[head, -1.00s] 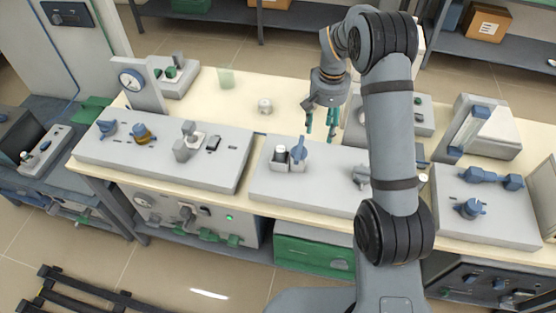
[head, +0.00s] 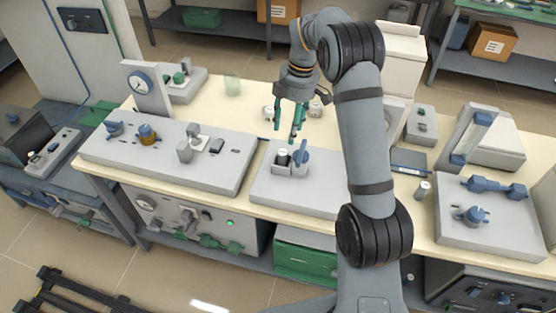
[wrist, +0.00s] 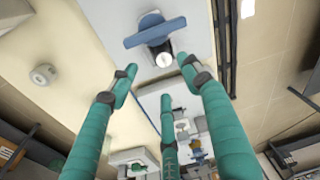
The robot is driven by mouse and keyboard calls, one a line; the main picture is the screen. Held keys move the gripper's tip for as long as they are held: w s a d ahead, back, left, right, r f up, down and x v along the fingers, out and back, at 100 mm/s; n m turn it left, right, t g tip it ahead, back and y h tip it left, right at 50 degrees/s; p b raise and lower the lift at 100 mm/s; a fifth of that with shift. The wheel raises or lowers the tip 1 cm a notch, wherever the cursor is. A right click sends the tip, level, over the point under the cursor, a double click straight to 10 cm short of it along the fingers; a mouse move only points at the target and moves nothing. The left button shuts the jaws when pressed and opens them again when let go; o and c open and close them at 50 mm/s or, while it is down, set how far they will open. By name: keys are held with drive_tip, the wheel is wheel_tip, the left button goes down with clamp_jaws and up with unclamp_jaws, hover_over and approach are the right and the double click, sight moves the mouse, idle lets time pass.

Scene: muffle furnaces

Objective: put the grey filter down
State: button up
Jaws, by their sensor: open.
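My gripper (head: 286,132) hangs above the middle of the bench with its green fingers spread. In the wrist view the fingers (wrist: 160,80) hold nothing between them. Beyond them a small white-topped cylinder (wrist: 164,60) stands beside a blue handle (wrist: 154,30); in the head view this cylinder (head: 283,155) and handle (head: 302,156) sit on the middle grey panel. Two small round grey-white pieces stand on the cream bench top, one left (head: 268,113) and one right (head: 315,109) of my gripper. I cannot tell which piece is the grey filter.
The left panel (head: 110,150) carries knobs and a blocky fitting. A dial gauge (head: 141,83) and a pale green translucent cup (head: 232,84) stand behind it. A small cylinder (head: 423,190) stands left of the right panel (head: 500,230). The cream bench top (head: 215,105) has free room.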

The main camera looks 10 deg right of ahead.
drive_tip(key=n, duration=0.2)
hover_over(283, 152)
drive_tip(key=d, duration=0.1)
drive_tip(key=f, duration=0.4)
drive_tip(key=shift+w+d+f, duration=0.1)
drive_tip(key=shift+d+f, duration=0.1)
drive_tip(key=shift+f, duration=0.2)
drive_tip(key=shift+a+f+p, duration=0.25)
drive_tip(key=shift+f+p, duration=0.05)
drive_tip(key=shift+f, duration=0.6)
drive_tip(key=shift+a+f+p, duration=0.25)
drive_tip(key=shift+f+p, duration=0.05)
drive_tip(key=shift+f, duration=0.6)
drive_tip(key=shift+a+f+p, duration=0.25)
drive_tip(key=shift+f+p, duration=0.05)
drive_tip(key=shift+f, duration=0.6)
drive_tip(key=shift+c, duration=1.2)
clamp_jaws()
